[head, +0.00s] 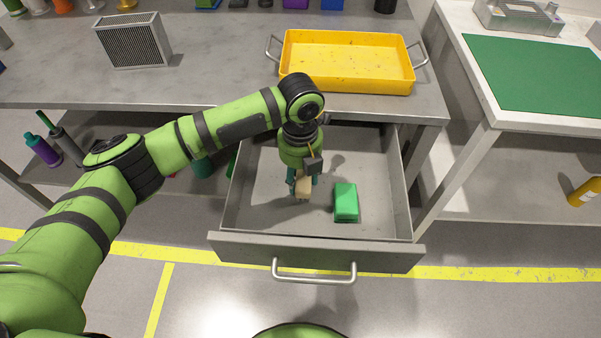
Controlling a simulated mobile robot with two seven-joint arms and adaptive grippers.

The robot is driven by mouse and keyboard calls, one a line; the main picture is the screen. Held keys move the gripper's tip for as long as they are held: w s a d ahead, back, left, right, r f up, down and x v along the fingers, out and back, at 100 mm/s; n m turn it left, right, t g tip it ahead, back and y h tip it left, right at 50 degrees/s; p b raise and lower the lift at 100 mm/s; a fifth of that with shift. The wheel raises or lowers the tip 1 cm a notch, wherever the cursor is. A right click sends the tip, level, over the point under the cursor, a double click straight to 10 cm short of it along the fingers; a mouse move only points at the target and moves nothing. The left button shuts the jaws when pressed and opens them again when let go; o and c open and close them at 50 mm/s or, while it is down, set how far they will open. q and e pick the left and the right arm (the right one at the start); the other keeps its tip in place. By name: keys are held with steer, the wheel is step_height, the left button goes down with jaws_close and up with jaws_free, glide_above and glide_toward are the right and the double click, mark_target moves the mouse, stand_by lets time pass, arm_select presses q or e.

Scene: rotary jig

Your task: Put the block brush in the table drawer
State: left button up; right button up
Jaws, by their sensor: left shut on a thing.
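The table drawer (262,213) is pulled out under the grey table. My left arm reaches in from the left, and its gripper (302,185) points down inside the outline of the open drawer. It is shut on a beige block, which looks like the block brush (304,189). The gripper and wrist hide part of the brush, and I cannot tell whether it touches the drawer floor. My right gripper is not in view.
A green block (346,202) lies in the drawer, just right of the brush. A yellow tray (345,62) with wire handles stands on the table (220,75) above the drawer. The drawer's left and far right floor look clear.

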mark_target(300, 172)
arm_select(q)
steer(key=o, duration=1.2)
step_height(300, 172, up, 12)
steer(key=shift+r, duration=0.15)
